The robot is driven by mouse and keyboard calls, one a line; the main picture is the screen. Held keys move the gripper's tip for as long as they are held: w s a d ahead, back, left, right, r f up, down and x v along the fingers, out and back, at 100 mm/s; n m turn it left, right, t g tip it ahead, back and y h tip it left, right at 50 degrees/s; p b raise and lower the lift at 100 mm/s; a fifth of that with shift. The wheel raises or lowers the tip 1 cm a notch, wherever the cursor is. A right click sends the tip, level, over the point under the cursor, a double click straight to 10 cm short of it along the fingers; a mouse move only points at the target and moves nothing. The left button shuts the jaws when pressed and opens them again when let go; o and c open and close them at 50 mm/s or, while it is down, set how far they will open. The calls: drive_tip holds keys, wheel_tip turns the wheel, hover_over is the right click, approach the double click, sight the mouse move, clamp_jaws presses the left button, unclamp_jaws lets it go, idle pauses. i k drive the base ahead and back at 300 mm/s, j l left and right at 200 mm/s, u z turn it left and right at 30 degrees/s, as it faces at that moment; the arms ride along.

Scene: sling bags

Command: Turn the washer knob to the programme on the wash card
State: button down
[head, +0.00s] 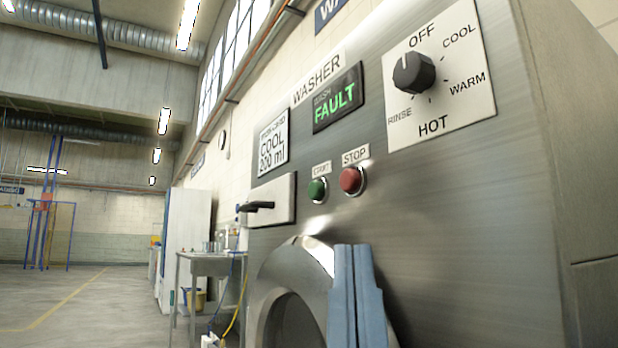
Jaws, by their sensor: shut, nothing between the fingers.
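The washer knob (414,73) is black and round, on a white dial plate marked OFF, COOL, WARM, HOT and RINSE. It has a small pale mark on its upper left; which label it points to I cannot tell for sure. The wash card (272,146), left of the display, reads COOL 200 ml. The green display (337,98) reads WASH FAULT. My gripper (354,247) has blue-grey fingers pointing up, shut and empty. It appears low in front of the washer door (300,262), below the STOP button and well below the knob, not touching it.
A green START button (317,189) and a red STOP button (351,180) sit between the knob and my gripper in the picture. A black handle (257,206) sticks out at the left of the panel. A metal sink table (210,266) stands further left, with open floor beyond.

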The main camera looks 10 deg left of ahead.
sight(415, 72)
drive_tip(key=i+j+z, duration=0.1)
drive_tip(key=j, duration=0.4)
drive_tip(key=i+j+z, duration=0.15)
drive_tip(key=j, duration=0.4)
drive_tip(key=j+z, duration=0.1)
drive_tip(key=j, duration=0.4)
drive_tip(key=l+u, duration=0.1)
drive_tip(key=l, duration=0.3)
drive_tip(key=k+l, duration=0.15)
drive_tip(key=l, duration=0.25)
drive_tip(key=l+u, duration=0.15)
drive_tip(key=l, duration=0.2)
drive_tip(key=k+l+u, duration=0.1)
drive_tip(key=l, duration=0.3)
drive_tip(key=k+l+u, duration=0.1)
drive_tip(key=l, duration=0.25)
drive_tip(key=k+l, duration=0.15)
drive_tip(key=l, duration=0.25)
drive_tip(key=u, duration=0.05)
